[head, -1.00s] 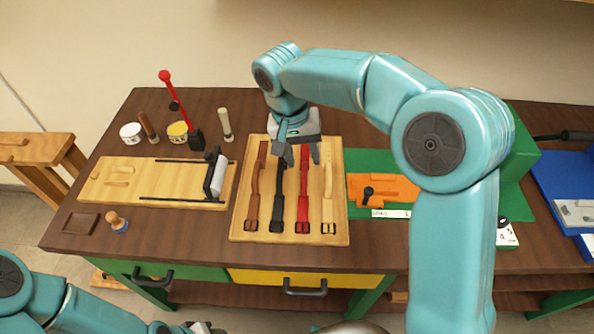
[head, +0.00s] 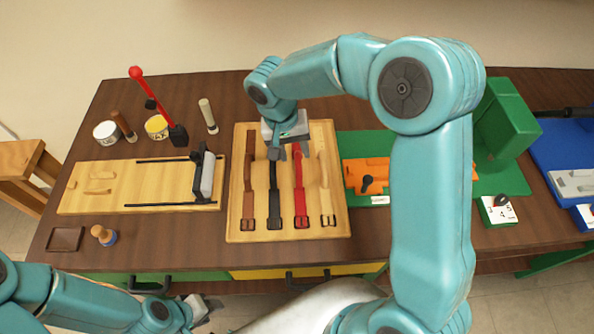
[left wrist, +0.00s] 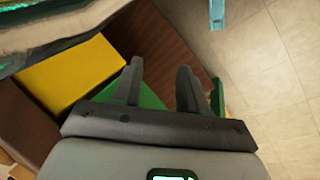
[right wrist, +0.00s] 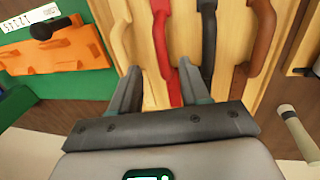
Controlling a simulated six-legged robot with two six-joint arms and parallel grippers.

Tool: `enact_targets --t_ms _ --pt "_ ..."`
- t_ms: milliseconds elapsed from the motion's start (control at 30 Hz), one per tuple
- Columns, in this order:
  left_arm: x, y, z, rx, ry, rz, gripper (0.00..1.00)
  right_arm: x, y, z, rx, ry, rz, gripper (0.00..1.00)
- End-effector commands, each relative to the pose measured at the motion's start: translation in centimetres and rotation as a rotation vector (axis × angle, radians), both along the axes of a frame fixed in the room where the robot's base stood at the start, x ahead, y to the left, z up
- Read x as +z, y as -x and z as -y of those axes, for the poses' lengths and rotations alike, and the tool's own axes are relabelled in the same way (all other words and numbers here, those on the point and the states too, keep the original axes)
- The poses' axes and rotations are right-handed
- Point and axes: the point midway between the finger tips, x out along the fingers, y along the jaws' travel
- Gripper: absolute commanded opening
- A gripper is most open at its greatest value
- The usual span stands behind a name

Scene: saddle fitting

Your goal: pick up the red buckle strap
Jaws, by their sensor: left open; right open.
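The red buckle strap (head: 300,190) lies on a wooden board (head: 240,232), between a black strap (head: 274,200) and a pale tan strap (head: 325,185). My right gripper (head: 290,153) is open above the far part of the red and black straps. In the right wrist view the red strap (right wrist: 163,45) runs between the fingers, with its lower part close to the right finger. Any contact cannot be told. My left gripper (head: 205,312) is low in front of the bench; the left wrist view shows its fingers (left wrist: 157,80) apart and empty.
A brown strap (head: 249,190) lies left of the black one. A wooden jig (head: 85,200) with a roller stands left of the board. An orange block (head: 365,172) on a green base is to the right. A red-handled tool (head: 155,100) stands at the back.

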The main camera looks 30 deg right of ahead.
Motion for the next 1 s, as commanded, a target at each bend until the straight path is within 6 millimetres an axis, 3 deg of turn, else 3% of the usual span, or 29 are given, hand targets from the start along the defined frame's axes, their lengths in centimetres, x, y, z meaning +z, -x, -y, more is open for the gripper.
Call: enact_targets --t_ms 267,500,800,833,967,1000 --pt "0.7 0.0 0.0 0.0 0.0 0.0 0.43 -2.5 0.0 0.3 0.001 0.001 -0.003 0.46" --pt "1.9 0.0 0.0 0.0 0.0 0.0 0.43 -6.3 -0.1 0.9 0.0 0.001 -0.004 0.46" --pt "1.9 0.0 0.0 0.0 0.0 0.0 0.43 -7.1 -0.2 1.0 0.0 0.0 0.0 0.46" --pt "1.9 0.0 0.0 0.0 0.0 0.0 0.43 -7.1 -0.2 1.0 0.0 0.0 0.0 0.43" --pt "1.9 0.0 0.0 0.0 0.0 0.0 0.43 -7.1 -0.2 1.0 0.0 0.0 0.0 0.0" --pt "1.9 0.0 0.0 0.0 0.0 0.0 0.43 -7.1 -0.2 1.0 0.0 0.0 0.0 0.0"
